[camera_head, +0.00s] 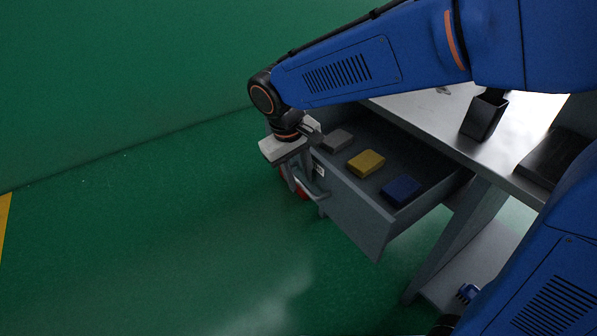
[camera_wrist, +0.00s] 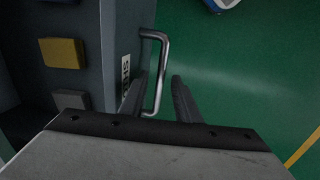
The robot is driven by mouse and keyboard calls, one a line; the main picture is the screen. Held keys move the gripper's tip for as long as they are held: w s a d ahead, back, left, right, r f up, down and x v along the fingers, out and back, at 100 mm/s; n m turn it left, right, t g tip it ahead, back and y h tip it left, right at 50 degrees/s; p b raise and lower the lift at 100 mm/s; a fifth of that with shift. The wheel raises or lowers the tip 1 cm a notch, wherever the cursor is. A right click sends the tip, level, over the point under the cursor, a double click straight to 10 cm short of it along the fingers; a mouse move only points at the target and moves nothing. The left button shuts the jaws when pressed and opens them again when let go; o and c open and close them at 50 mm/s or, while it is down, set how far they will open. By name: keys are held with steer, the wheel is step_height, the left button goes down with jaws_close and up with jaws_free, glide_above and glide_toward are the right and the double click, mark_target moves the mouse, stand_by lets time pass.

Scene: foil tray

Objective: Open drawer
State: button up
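The grey drawer (camera_head: 350,207) stands pulled out from the workbench in the head view, and its front panel also shows in the wrist view (camera_wrist: 118,30). Its metal bar handle (camera_wrist: 164,60) sticks out from the panel beside a small label. My gripper (camera_wrist: 158,84) is at the handle, with one dark finger on each side of the bar. The fingers are apart, with a visible gap between the bar and the right finger. In the head view my gripper (camera_head: 304,188) is at the drawer's front, its fingertips partly hard to make out.
A grey block (camera_head: 337,140), a yellow block (camera_head: 366,163) and a blue block (camera_head: 402,191) lie in the drawer. A dark holder (camera_head: 484,115) stands on the metal worktop (camera_head: 430,115). The green floor left of the drawer is clear.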

step_height(320, 180, up, 17)
steer(key=s+a, duration=0.2)
steer(key=shift+a, duration=0.3)
steer(key=s+d+f+m+t+y, duration=0.1)
steer(key=s+d+f+m, duration=0.1)
steer(key=d, duration=0.9)
steer(key=s+d+f+m+y, duration=0.1)
steer(key=s+d+f, duration=0.1)
steer(key=d, duration=0.8)
steer(key=s+d+f+m+t, duration=0.2)
steer(key=s+d+f+m, duration=0.2)
steer(key=s+d+f, duration=0.5)
steer(key=s+d, duration=0.1)
steer(key=d, duration=0.1)
steer(key=shift+d+t, duration=0.3)
steer(key=shift+d, duration=0.1)
